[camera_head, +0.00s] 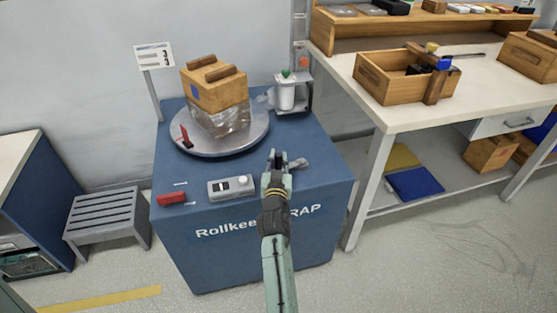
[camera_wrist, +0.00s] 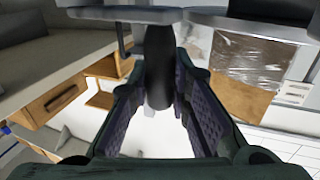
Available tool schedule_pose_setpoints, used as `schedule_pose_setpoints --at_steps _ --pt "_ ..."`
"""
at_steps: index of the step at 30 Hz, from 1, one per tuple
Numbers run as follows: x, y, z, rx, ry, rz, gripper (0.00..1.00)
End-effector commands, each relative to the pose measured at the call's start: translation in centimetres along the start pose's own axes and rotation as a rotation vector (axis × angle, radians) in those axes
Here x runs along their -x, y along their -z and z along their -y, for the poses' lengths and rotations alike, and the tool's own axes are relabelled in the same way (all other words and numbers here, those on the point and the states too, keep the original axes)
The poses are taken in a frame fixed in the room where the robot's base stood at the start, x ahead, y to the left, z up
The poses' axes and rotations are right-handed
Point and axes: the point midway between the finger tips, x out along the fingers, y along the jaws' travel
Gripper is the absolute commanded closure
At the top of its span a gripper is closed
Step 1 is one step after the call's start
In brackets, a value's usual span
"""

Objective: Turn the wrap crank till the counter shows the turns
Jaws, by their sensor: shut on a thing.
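My gripper (camera_head: 277,160) is over the right part of the blue wrap machine's top (camera_head: 318,182). In the wrist view its fingers (camera_wrist: 160,100) are shut on the dark crank handle (camera_wrist: 158,62), which hangs from a grey bar (camera_wrist: 125,14). In the head view a small grey part of the crank (camera_head: 299,164) shows right of the fingers; the rest is hidden. The counter (camera_head: 231,187) is a pale box with a small dark display, left of my gripper; its digits are too small to read. A sign card (camera_head: 154,55) with dark marks stands at the back left.
A wooden box (camera_head: 214,85), its lower part in clear film, stands on the round turntable (camera_head: 225,145). A red object (camera_head: 171,198) lies left of the counter. A white dispenser (camera_head: 285,92) stands at the back right. A workbench (camera_head: 400,115) stands right, a slatted stool (camera_head: 105,215) left.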

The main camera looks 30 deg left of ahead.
Motion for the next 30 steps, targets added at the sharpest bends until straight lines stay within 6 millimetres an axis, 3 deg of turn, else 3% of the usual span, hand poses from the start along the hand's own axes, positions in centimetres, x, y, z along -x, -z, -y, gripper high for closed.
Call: schedule_pose_setpoints --at_steps 3,4,13,23,30 --pt "0.1 -0.3 0.6 -0.003 0.011 0.004 1.0" --pt "0.1 -0.3 0.6 -0.003 0.011 0.004 0.8" --pt "0.1 -0.2 0.3 -0.001 0.005 0.002 0.6" --pt "0.3 -0.1 0.1 -0.001 0.002 0.001 0.6" --pt "3.9 -0.3 0.1 -0.002 0.002 0.003 0.6"
